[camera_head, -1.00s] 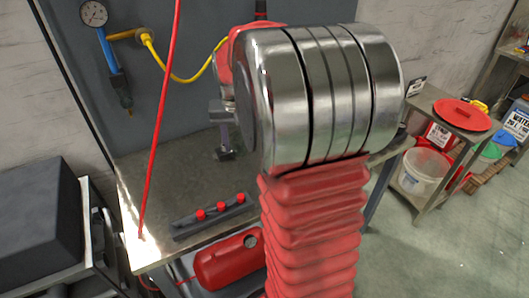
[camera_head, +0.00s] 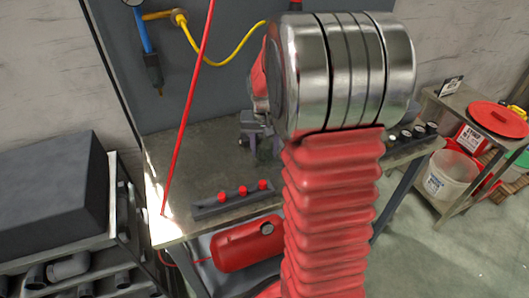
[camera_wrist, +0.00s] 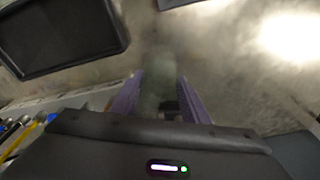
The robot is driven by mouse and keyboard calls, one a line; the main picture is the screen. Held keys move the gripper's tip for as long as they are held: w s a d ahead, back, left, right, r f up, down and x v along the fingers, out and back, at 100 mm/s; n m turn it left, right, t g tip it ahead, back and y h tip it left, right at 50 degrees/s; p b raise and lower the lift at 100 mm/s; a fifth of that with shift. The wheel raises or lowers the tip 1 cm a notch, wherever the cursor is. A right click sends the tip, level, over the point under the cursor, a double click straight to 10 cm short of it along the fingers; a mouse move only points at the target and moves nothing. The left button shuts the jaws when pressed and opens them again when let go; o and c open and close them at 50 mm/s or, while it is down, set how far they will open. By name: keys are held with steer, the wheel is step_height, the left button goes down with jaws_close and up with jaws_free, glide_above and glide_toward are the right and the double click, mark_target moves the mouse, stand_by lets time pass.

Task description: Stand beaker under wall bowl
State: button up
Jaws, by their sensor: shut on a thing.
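A pale, see-through thing (camera_wrist: 153,92), which looks like the beaker, is between the two purple fingers of my gripper (camera_wrist: 160,80) in the wrist view. My gripper is shut on it; its outline is blurred and its lower part is hard to make out. In the head view my gripper (camera_head: 259,140) shows only partly, above the metal workbench (camera_head: 180,165), with my arm hiding much of it. The beaker cannot be made out there. I cannot make out the wall bowl in either view.
A dark strip with red knobs (camera_head: 232,199) lies at the bench's front. A red hose (camera_head: 188,110) hangs at its left. A red tank (camera_head: 247,245) sits below. A black box (camera_head: 50,180) stands left; a shelf with a red lid (camera_head: 497,119) stands right. The bench's left part is clear.

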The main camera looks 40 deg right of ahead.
mark_target(264, 160)
steer(key=shift+f, duration=0.95)
steer(key=o, duration=1)
steer(key=r, duration=0.4)
steer(key=s+r, duration=0.1)
steer(key=r, duration=0.3)
steer(key=a+r, duration=0.1)
steer(key=r, duration=0.3)
steer(key=shift+s, duration=0.2)
